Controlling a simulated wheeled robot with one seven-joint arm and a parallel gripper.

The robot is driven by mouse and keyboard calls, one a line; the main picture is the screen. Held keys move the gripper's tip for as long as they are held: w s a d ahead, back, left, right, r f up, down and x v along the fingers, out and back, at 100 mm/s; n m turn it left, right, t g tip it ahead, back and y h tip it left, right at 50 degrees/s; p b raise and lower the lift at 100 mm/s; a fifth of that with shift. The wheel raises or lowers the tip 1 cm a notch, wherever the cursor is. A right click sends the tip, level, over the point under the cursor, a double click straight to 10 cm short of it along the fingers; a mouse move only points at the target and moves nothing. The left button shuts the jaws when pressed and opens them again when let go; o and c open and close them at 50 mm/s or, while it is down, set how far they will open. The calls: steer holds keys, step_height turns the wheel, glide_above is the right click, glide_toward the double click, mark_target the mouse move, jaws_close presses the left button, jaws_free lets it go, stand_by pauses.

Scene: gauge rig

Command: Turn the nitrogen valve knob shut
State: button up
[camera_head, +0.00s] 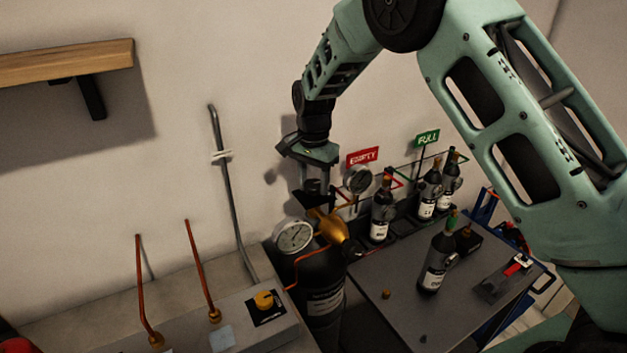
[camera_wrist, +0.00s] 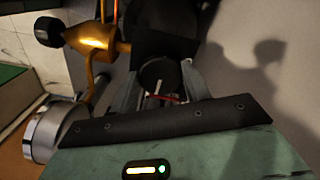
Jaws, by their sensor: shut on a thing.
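My gripper (camera_head: 316,191) points down over the black gas cylinder (camera_head: 322,285) in the head view. It is shut on a black round knob (camera_wrist: 158,76), which sits between the two fingers in the wrist view. A thin red mark shows near the knob. The brass valve body (camera_head: 329,224) is just below the gripper and also shows in the wrist view (camera_wrist: 92,38). A white-faced gauge (camera_head: 294,236) is left of the valve, and a second gauge (camera_head: 357,179) is right of the gripper. The fingers hide part of the knob.
Dark bottles (camera_head: 436,262) stand on the grey table (camera_head: 392,318) and along its back edge. Red EMPTY (camera_head: 362,157) and green FULL (camera_head: 427,138) signs stand behind. A grey box with a yellow knob (camera_head: 264,300) and copper pipes (camera_head: 201,270) is at lower left.

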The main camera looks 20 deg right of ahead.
mark_target(314, 184)
steer(key=shift+r, duration=0.1)
steer(key=o, duration=1)
step_height(314, 184, up, 17)
steer(key=b, duration=0.4)
steer(key=shift+r, duration=0.15)
steer(key=s+a+f+n+b, duration=0.1)
steer(key=s+a+f+n, duration=0.2)
steer(key=s, duration=0.4)
steer(key=s+a+f+n+y, duration=0.1)
steer(key=s+a+f+n, duration=0.2)
steer(key=s, duration=0.4)
steer(key=s+a+f+n+b, duration=0.1)
steer(key=s+a+f+n, duration=0.2)
steer(key=s, duration=0.4)
steer(key=s+d+f+n, duration=0.1)
steer(key=s+f+n, duration=0.1)
steer(key=s, duration=0.4)
steer(key=s+d+f+n+b, duration=0.1)
steer(key=s+f+n, duration=0.2)
steer(key=s, duration=0.3)
steer(key=s+f+n, duration=0.2)
steer(key=s+n, duration=0.2)
steer(key=s, duration=0.2)
steer(key=shift+d+f, duration=0.15)
steer(key=shift+d, duration=0.25)
